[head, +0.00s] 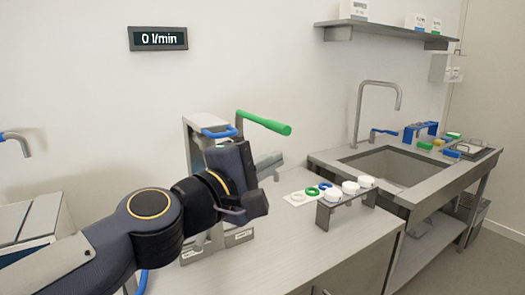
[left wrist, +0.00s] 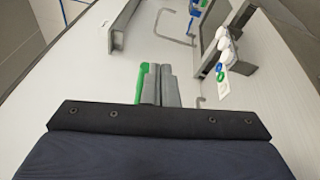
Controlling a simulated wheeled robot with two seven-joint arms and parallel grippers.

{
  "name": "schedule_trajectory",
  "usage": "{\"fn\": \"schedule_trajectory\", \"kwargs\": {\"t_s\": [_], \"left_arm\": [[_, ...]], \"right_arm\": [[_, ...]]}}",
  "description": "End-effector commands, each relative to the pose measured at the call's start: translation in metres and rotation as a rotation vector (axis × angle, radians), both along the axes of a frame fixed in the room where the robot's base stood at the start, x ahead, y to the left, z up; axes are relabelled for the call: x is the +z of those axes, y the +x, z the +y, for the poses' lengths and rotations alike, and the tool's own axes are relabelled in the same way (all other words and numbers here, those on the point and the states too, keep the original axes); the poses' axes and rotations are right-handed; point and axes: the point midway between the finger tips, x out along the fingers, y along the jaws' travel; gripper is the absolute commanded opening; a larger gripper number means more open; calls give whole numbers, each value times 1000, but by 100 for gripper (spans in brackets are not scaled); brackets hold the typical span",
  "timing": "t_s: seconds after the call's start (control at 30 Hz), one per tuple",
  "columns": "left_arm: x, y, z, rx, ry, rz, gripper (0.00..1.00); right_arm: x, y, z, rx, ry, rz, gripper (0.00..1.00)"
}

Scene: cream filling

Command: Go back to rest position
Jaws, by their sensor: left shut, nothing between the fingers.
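My left gripper (head: 270,162) is shut and empty, over the counter in front of the filling machine (head: 197,132). Its grey fingers also show pressed together in the left wrist view (left wrist: 161,70). The machine has a green lever (head: 264,123) and a blue handle (head: 218,131); the lever rises just beyond the gripper in the head view. In the left wrist view, green (left wrist: 142,84) shows right beside the fingers; I cannot tell whether they touch. My dark wrist hides much of the machine. My right gripper is not in view.
A small rack with white round pieces (head: 350,188) and a white card with coloured rings (head: 298,199) stand on the counter (head: 310,250) to the right. Further right are a sink (head: 390,165) with a tall tap, and a wall shelf (head: 385,30). A display (head: 158,38) reads 0 l/min.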

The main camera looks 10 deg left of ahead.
Motion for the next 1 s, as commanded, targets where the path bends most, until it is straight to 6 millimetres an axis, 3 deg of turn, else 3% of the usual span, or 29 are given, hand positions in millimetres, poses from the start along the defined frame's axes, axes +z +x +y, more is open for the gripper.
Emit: {"fn": "schedule_trajectory", "kwargs": {"t_s": [0.43, 0.57, 0.67, 0.8, 1.0], "left_arm": [[-1, -6, -2, 0, 10, -2, 0], [-13, -19, 8, -20, 185, -23, 0], [-51, -47, 30, -77, 486, -18, 0], [-125, -100, 69, -214, 882, 69, 0], [-204, -174, 112, -427, 1201, 222, 0]], "right_arm": [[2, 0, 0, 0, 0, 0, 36], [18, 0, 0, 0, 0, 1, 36], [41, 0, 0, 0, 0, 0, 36], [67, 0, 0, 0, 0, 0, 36], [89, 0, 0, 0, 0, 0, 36]]}}
